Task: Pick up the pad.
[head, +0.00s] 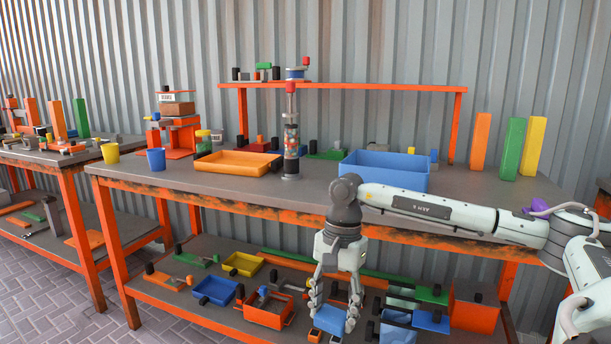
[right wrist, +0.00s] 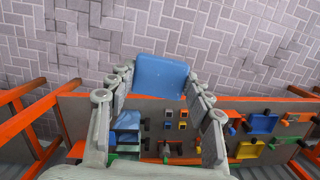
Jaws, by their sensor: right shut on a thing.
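The pad (head: 329,319) is a flat blue piece between the fingers of my right gripper (head: 335,314) in the head view. My right gripper points down in front of the workbench and is shut on the pad. In the right wrist view the pad (right wrist: 159,77) shows its broad blue face beyond the fingertips, over the brick floor and the edge of the lower shelf. My left gripper is not in view.
The lower shelf (head: 160,292) carries several bins and tools behind the gripper. On the bench top (head: 240,187) stand a blue bin (head: 390,172), an orange tray (head: 236,163) and coloured planks. Orange legs (head: 105,235) and rails frame the bench.

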